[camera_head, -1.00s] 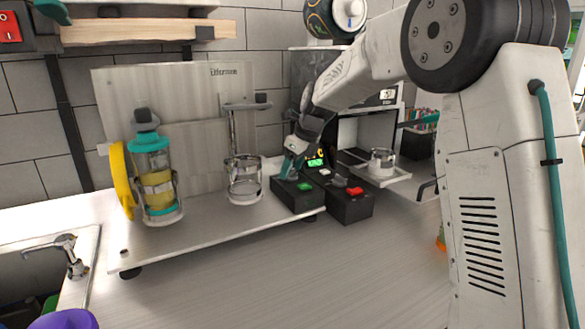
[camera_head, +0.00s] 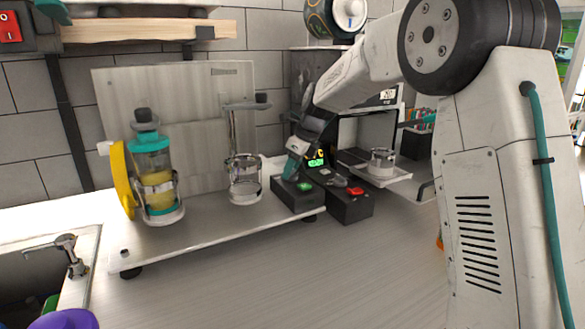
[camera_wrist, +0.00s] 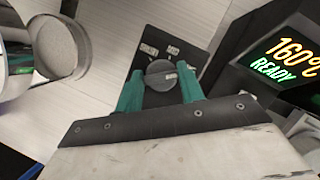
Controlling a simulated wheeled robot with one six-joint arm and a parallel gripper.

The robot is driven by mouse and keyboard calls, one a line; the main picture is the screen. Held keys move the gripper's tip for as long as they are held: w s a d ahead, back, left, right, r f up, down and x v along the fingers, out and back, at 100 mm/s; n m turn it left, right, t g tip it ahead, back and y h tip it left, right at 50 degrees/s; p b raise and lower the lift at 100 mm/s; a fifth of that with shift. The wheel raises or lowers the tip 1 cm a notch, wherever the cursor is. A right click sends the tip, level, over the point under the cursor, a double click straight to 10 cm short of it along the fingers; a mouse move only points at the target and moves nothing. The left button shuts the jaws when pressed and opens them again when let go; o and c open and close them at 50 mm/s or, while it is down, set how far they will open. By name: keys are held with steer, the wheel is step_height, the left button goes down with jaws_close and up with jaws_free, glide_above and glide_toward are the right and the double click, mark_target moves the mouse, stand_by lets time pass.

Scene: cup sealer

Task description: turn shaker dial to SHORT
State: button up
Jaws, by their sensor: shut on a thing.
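The shaker dial (camera_wrist: 158,73) is a round grey knob with a small pale mark at its right side, set on a black panel (camera_wrist: 190,30). Two small white labels (camera_wrist: 160,50) sit just above it in the wrist view; their lettering is too blurred to read surely. My gripper (camera_wrist: 159,86) has teal fingers, one on each side of the knob, and is shut on it. In the head view my gripper (camera_head: 291,170) reaches down over the black control box (camera_head: 297,198) with the green button. The dial is hidden there.
A second black box (camera_head: 350,208) with a red button stands to the right. A lit display (camera_wrist: 287,60) reads 160° READY. A clear shaker cup holder (camera_head: 243,180) and a teal-topped shaker (camera_head: 152,175) stand left. The front counter (camera_head: 300,275) is clear.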

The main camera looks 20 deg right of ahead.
steer(key=n+g, duration=0.1)
steer(key=n, duration=0.2)
steer(key=n+g+y, duration=0.1)
steer(key=n, duration=0.2)
steer(key=shift+w+d, duration=0.1)
steer(key=shift+w, duration=0.05)
steer(key=n+g, duration=0.2)
steer(key=n, duration=0.3)
steer(key=shift+w, duration=0.1)
steer(key=n+g, duration=0.1)
steer(key=n, duration=0.2)
steer(key=n+g+h, duration=0.1)
steer(key=n, duration=0.1)
steer(key=shift+w+n, duration=0.1)
steer(key=shift+n, duration=0.3)
steer(key=n, duration=0.2)
steer(key=n+g+h, duration=0.1)
steer(key=n, duration=0.2)
steer(key=shift+r+n+h, duration=0.1)
steer(key=shift+n+h, duration=0.2)
steer(key=o, duration=1)
